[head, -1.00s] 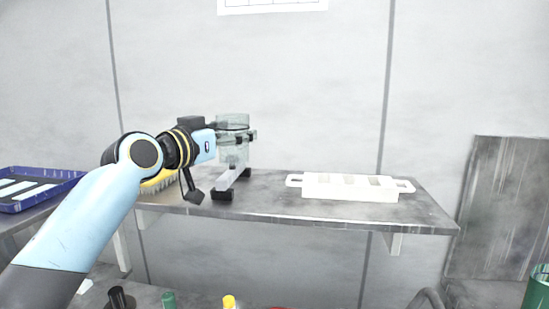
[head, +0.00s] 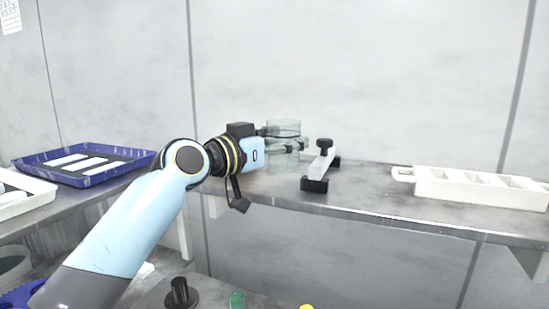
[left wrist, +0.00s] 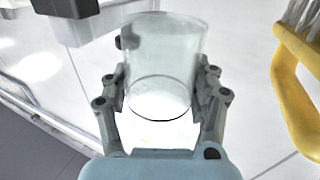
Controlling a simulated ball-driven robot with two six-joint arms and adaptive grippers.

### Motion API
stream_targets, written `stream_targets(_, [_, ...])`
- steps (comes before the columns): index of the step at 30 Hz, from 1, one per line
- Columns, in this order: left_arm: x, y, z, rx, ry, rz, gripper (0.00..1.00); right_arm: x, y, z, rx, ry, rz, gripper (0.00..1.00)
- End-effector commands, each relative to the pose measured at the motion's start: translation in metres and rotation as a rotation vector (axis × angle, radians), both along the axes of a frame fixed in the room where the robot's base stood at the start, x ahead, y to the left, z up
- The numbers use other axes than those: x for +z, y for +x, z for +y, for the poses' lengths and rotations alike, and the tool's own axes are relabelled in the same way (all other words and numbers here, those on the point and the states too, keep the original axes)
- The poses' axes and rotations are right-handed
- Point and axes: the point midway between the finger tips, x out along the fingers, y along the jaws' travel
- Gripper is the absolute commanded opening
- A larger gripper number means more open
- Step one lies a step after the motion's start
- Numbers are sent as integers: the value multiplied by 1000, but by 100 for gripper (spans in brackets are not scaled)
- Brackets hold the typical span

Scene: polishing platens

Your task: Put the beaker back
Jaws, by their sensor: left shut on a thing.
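The beaker (head: 283,128) is a clear, slightly greenish glass vessel, upright at the shelf's left part in the head view. My left gripper (head: 288,143) is shut around its side, and my gripper hides part of it. In the left wrist view the beaker (left wrist: 162,62) sits between both fingers of the left gripper (left wrist: 162,92), with a finger pressed on each side. I cannot tell whether its base touches the shelf. My right gripper is not in view.
A white compartment tray (head: 480,188) stands farther right, a blue tray (head: 85,163) far left. A yellow-handled brush (left wrist: 292,85) shows in the wrist view.

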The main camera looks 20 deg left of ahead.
Motion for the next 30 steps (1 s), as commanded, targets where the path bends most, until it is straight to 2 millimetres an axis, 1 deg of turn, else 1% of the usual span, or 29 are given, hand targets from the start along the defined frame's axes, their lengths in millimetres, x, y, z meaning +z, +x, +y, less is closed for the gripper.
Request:
stream_targets(1, [-16,-3,-2,-3,-2,3,24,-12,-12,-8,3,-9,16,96])
stream_targets(3, [-23,-6,-5,-7,-1,1,24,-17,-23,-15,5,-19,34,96])
stream_targets(5, [-23,-7,-5,-8,0,0,24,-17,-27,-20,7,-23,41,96])
stream_targets(8, [-21,-7,-5,-8,0,0,24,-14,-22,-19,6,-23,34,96])
stream_targets(12, [-22,-7,-5,-8,0,1,24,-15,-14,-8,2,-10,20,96])
stream_targets(15, [-25,-7,-5,-8,0,1,24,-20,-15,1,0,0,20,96])
stream_targets(16, [-25,-7,-5,-8,0,1,63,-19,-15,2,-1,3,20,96])
stream_targets(21, [-24,-7,-5,-8,0,1,86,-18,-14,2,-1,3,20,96])
stream_targets(30, [-22,-7,-5,-8,0,1,86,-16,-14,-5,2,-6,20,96])
